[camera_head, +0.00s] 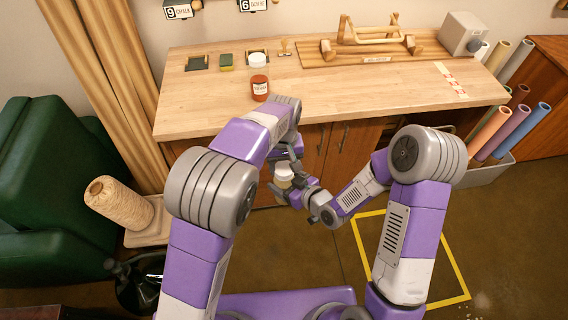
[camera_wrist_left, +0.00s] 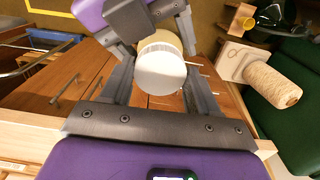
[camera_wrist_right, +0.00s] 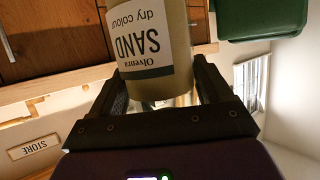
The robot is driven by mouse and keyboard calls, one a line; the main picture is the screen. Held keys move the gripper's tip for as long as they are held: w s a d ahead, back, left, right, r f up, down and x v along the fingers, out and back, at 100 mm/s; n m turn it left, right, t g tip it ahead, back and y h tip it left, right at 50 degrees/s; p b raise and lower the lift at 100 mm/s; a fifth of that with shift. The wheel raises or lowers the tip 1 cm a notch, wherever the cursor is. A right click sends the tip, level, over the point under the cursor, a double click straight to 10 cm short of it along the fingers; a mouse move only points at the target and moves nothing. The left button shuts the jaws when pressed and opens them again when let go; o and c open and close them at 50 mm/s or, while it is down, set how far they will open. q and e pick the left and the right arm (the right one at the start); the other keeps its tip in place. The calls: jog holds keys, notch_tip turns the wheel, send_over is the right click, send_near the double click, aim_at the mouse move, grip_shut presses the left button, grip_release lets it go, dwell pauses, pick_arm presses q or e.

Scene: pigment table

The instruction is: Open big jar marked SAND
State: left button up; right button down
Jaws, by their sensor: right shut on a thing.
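The big SAND jar (camera_wrist_right: 155,45) is tan with a white label, and its lettering is upside down in the right wrist view. My right gripper (camera_wrist_right: 162,85) is shut on the jar's body and holds it in the air in front of the table. The jar (camera_head: 284,183) is small and partly covered in the head view. Its white lid (camera_wrist_left: 160,72) is on the jar in the left wrist view. My left gripper (camera_wrist_left: 160,60) has one finger on either side of the lid, apparently with small gaps. Contact is hard to judge.
The wooden table (camera_head: 200,110) holds a red-brown labelled jar (camera_head: 260,88), a white round item (camera_head: 257,59), a sponge (camera_head: 226,62) and a wooden rack (camera_head: 370,48). A twine cone (camera_head: 118,202) and green armchair (camera_head: 50,170) stand left. Rolls (camera_head: 515,128) stand right.

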pick_arm(q)
jog(key=c, duration=0.4)
jog(key=n, duration=0.6)
jog(key=shift+n, duration=0.3)
jog(key=shift+r, duration=0.15)
jog(key=shift+r, duration=1)
